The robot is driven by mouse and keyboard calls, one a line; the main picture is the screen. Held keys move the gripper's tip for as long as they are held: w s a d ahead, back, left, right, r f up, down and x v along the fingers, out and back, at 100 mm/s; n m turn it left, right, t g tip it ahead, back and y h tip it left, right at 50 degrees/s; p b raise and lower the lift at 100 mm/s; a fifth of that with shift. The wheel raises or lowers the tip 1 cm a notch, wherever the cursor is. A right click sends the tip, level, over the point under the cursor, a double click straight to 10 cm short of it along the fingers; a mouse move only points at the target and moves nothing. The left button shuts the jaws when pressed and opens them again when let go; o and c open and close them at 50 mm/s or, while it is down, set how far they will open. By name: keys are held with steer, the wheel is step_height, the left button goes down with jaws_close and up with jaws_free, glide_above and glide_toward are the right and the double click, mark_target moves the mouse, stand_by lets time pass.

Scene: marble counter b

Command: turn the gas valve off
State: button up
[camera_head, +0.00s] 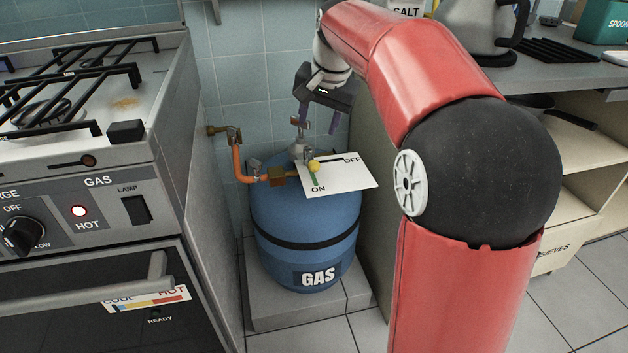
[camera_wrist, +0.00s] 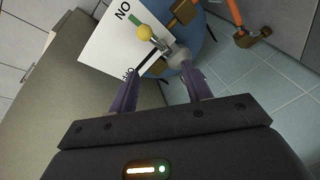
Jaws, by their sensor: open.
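The blue gas cylinder (camera_head: 306,232) stands on a grey slab between the stove and the counter. On its top is a valve lever with a yellow knob (camera_head: 314,166), above a white card (camera_head: 345,178) marked ON and OFF. The knob lies by the green mark on the ON side; it also shows in the wrist view (camera_wrist: 145,33). My gripper (camera_head: 317,128) is above and behind the valve, apart from the knob. Its two purple fingers are spread with nothing held between them; they also show in the wrist view (camera_wrist: 157,75).
An orange pipe (camera_head: 237,160) with brass fittings runs from the wall to the cylinder's left side. The stove (camera_head: 90,185) stands at left. The counter with a kettle (camera_head: 478,28) and open shelves is at right. The tiled wall (camera_head: 240,60) is close behind.

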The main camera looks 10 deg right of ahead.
mark_target(314, 162)
steer(key=f+m+b, duration=0.1)
steer(key=f+b, duration=0.1)
steer(key=f, duration=0.1)
steer(key=f+m+b, duration=0.1)
steer(key=f+m, duration=0.1)
steer(key=f, duration=0.1)
steer(key=a+f+m+g+b, duration=0.1)
steer(key=f+b, duration=0.1)
steer(key=f, duration=0.2)
steer(key=shift+s+y+b, duration=0.15)
steer(key=shift+y+b, duration=0.2)
steer(key=shift+y, duration=0.05)
